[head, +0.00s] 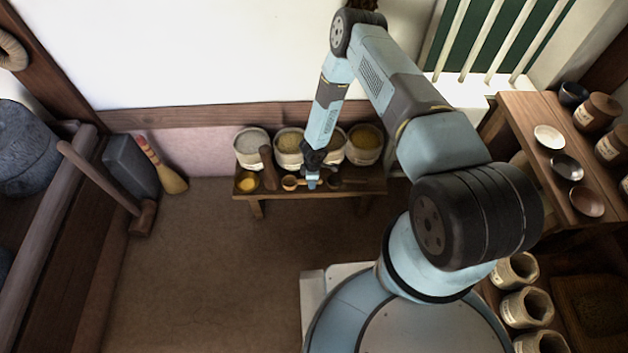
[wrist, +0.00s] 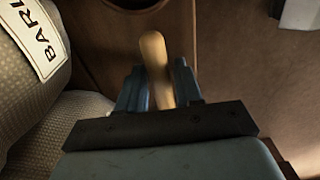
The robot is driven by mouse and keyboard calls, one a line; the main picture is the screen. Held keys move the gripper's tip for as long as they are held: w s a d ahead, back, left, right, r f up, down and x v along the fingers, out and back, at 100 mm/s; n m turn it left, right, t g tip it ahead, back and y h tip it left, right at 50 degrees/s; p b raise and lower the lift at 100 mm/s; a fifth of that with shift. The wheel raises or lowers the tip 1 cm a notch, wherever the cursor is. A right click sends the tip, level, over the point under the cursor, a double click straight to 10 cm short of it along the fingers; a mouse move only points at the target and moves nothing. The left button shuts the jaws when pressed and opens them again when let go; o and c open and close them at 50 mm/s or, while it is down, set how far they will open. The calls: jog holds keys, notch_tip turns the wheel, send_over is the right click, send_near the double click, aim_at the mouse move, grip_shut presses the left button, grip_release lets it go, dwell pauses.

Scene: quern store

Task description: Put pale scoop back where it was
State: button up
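My gripper (head: 312,181) points down at the bench's front and also shows in the wrist view (wrist: 160,88). The scoop is at or just above the bench top; I cannot tell whether it touches.
Several open grain sacks (head: 251,147) stand along the bench's back; a labelled sack (wrist: 35,40) is close at left in the wrist view. A dark wooden tool (head: 268,168), a yellow-filled bowl (head: 248,182) and a dark scoop (head: 336,180) flank my gripper. Floor before the bench is clear.

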jog(key=o, duration=0.3)
notch_tip(320, 180, up, 12)
jog(key=shift+d, duration=0.2)
dwell(0.6)
